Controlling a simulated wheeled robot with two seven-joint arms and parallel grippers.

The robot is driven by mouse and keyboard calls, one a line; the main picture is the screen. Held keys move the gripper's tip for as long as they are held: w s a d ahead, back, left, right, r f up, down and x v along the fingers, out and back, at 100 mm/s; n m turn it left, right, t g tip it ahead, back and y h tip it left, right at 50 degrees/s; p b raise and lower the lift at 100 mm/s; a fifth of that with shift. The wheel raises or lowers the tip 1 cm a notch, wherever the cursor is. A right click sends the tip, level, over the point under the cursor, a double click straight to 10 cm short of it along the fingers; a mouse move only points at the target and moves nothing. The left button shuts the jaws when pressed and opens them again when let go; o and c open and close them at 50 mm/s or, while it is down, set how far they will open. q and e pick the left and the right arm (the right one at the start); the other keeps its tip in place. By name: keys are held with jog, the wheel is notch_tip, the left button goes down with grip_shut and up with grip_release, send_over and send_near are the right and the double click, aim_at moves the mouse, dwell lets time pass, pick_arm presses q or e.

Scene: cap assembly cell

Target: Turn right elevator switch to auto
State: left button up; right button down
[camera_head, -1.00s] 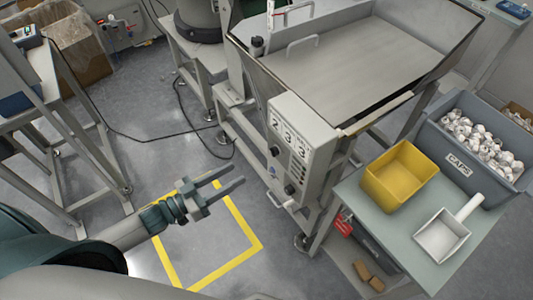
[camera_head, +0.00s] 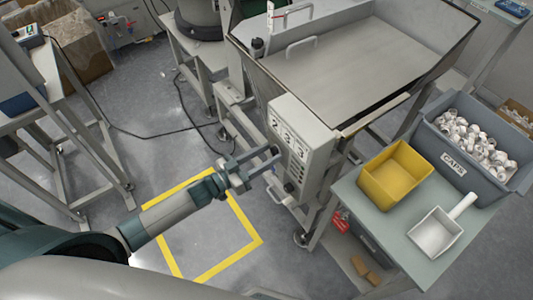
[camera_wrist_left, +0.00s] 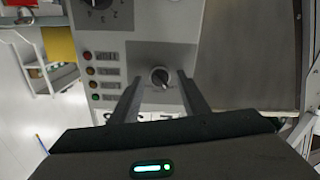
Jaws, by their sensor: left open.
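The grey control box (camera_head: 305,145) stands on the front of the hopper machine. My left gripper (camera_head: 271,161) is open, with its fingers reaching to the box's face. In the left wrist view, a small black round switch (camera_wrist_left: 160,76) on the light panel lies between the tips of the open left gripper (camera_wrist_left: 160,86). The fingers appear apart from it on both sides. A larger dark dial (camera_wrist_left: 98,6) is partly cut off at the top. I cannot read the switch labels, so its set position is unclear. My right gripper is not in view.
Several small indicator lights (camera_wrist_left: 89,70) sit left of the switch. The side table (camera_head: 400,235) at right holds a yellow bin (camera_head: 397,175), a white scoop (camera_head: 437,232) and a grey crate of caps (camera_head: 455,165). A yellow floor square (camera_head: 245,250) lies below my left arm.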

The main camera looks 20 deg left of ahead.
pick_arm(q)
grip_shut()
jog(key=c, duration=1.1)
grip_release()
jog(key=shift+o, duration=0.2)
jog(key=shift+m, duration=0.4)
jog(key=m+b, duration=0.1)
jog(key=m, duration=0.6)
jog(key=shift+m+b, duration=0.35)
jog(key=shift+m, duration=0.05)
